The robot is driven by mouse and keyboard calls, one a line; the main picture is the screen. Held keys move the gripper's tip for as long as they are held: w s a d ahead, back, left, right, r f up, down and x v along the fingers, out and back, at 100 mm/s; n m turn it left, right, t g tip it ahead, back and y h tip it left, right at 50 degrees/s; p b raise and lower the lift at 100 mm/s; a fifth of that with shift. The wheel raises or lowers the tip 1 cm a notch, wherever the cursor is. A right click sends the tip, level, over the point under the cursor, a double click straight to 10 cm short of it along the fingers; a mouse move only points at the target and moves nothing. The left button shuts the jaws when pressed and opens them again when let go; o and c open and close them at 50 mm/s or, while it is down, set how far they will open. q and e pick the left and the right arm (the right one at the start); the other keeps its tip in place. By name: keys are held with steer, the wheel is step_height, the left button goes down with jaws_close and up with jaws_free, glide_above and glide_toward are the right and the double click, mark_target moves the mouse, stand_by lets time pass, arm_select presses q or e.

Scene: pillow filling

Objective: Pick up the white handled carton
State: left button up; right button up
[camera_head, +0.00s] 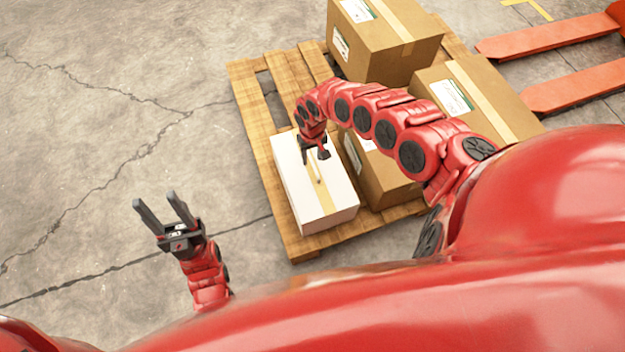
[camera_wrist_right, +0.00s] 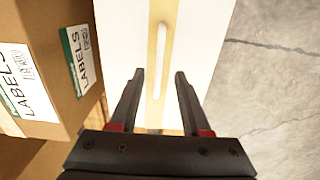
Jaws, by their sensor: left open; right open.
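The white carton (camera_head: 335,212) stands on the wooden pallet at its front left. A tan tape strip runs along its top, with a pale handle lying over the tape. In the right wrist view the carton (camera_wrist_right: 195,45) fills the middle, and the handle (camera_wrist_right: 162,55) shows beyond the fingers. My right gripper (camera_head: 316,152) is above the far part of the carton, open and empty. In the right wrist view its fingers (camera_wrist_right: 159,75) lie to either side of the tape line, with nothing between them touching. My left gripper (camera_head: 160,200) is open and empty over the floor, left of the pallet.
Brown cartons stand on the pallet (camera_head: 257,115): a tall one (camera_head: 390,45) at the back, one (camera_head: 490,100) at the right, and one (camera_head: 385,185) close beside the white carton. Orange forks (camera_head: 550,38) lie at upper right. The concrete floor at left is clear.

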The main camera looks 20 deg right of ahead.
step_height(320, 180, down, 4)
steer(key=shift+f+b, duration=0.15)
steer(key=shift+b, duration=0.95)
steer(key=shift+w+f, duration=0.1)
steer(key=shift+f, duration=0.2)
jaws_close()
